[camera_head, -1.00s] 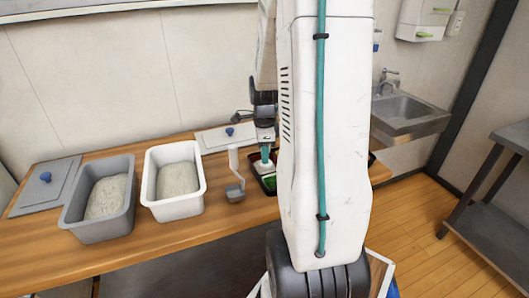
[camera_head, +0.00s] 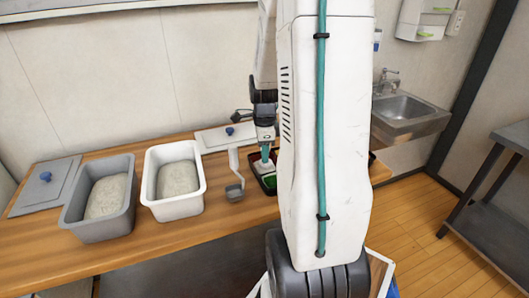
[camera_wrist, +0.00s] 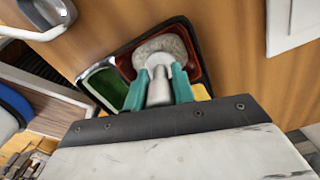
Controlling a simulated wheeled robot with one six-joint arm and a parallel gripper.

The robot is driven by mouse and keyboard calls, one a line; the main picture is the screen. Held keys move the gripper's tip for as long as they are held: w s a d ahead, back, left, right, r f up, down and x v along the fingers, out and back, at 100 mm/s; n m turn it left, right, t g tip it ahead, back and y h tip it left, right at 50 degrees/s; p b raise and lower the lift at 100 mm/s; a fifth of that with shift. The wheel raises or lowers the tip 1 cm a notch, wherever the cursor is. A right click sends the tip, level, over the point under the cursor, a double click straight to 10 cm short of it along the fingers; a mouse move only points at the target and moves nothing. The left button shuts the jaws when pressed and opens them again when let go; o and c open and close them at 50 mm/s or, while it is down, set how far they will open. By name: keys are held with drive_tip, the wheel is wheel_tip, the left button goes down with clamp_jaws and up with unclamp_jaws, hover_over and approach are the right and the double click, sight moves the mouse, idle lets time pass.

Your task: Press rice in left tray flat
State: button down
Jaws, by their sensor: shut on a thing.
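My gripper (camera_wrist: 160,78) has teal fingers and is shut on a pale grey tool with a rounded end (camera_wrist: 158,92). In the wrist view the tool's end lies over a mound of rice (camera_wrist: 173,44) in the red-lined compartment of a black-rimmed tray (camera_wrist: 203,57). I cannot tell whether the tool touches the rice, and its underside is hidden. A green compartment (camera_wrist: 106,88) is to the left. In the head view my gripper (camera_head: 265,153) points down at the tray, which is partly hidden by my arm.
A white bin (camera_head: 152,207) and a grey bin (camera_head: 75,228) hold rice at the left. A long-handled scoop (camera_head: 234,192) stands close to the tray's left side. A grey lid (camera_head: 50,190) lies at the far left; another lid (camera_head: 212,139) lies behind.

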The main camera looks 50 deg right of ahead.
drive_tip(key=shift+r, duration=3.9)
